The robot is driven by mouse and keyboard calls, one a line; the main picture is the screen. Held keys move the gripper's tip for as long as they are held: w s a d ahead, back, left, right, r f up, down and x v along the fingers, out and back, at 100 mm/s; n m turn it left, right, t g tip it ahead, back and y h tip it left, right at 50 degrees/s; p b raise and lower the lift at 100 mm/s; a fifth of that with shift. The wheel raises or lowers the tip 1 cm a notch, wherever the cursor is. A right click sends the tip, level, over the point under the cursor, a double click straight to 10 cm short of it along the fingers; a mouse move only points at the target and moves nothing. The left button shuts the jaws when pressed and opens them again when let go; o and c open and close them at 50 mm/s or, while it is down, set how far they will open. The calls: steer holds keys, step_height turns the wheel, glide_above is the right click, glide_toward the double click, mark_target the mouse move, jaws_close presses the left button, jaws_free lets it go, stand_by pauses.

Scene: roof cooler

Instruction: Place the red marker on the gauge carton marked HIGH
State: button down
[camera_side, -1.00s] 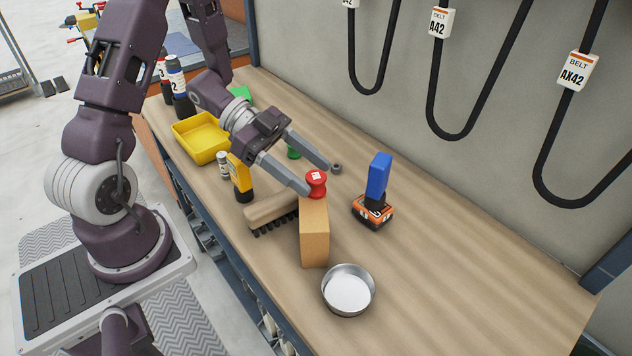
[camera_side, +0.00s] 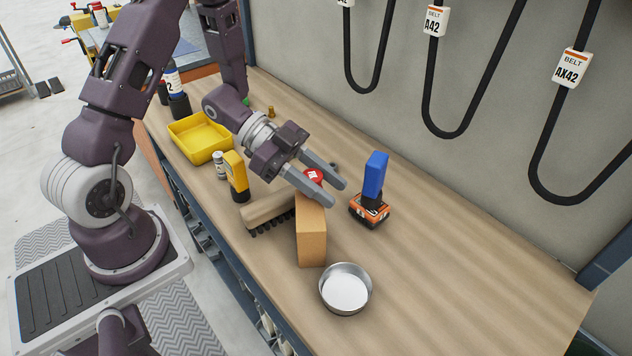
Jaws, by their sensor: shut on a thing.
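The red marker (camera_side: 313,175) is a small red piece with a white label on top. My gripper (camera_side: 335,194) is shut on it, with one finger on each side, and the near finger hides its lower part. A tan carton (camera_side: 311,236) stands upright just in front of and below the fingers. I cannot tell whether the marker touches the carton. No HIGH mark is readable on any face in view.
A wooden brush (camera_side: 268,210) lies left of the carton, and a metal bowl (camera_side: 346,290) stands in front. A blue-topped tool (camera_side: 375,180) with an orange base stands right. A yellow tool (camera_side: 236,175) and yellow tray (camera_side: 199,138) are left. The right bench is clear.

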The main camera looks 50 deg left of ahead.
mark_target(320, 218)
step_height(320, 218, up, 10)
steer(key=s+d+m+g, duration=0.2)
steer(key=g, duration=0.1)
steer(key=f+m, duration=0.1)
steer(key=f, duration=0.2)
steer(key=s+d+f+g, duration=0.1)
steer(key=f, duration=0.2)
steer(key=s+f+m+g+h, duration=0.1)
steer(key=f, duration=0.2)
steer(key=shift+d+f+m, duration=0.15)
steer(key=shift+f+m, duration=0.1)
steer(key=shift+m, duration=0.05)
steer(key=shift+f, duration=0.15)
steer(key=c, duration=1)
jaws_free()
steer(key=shift+f, duration=0.15)
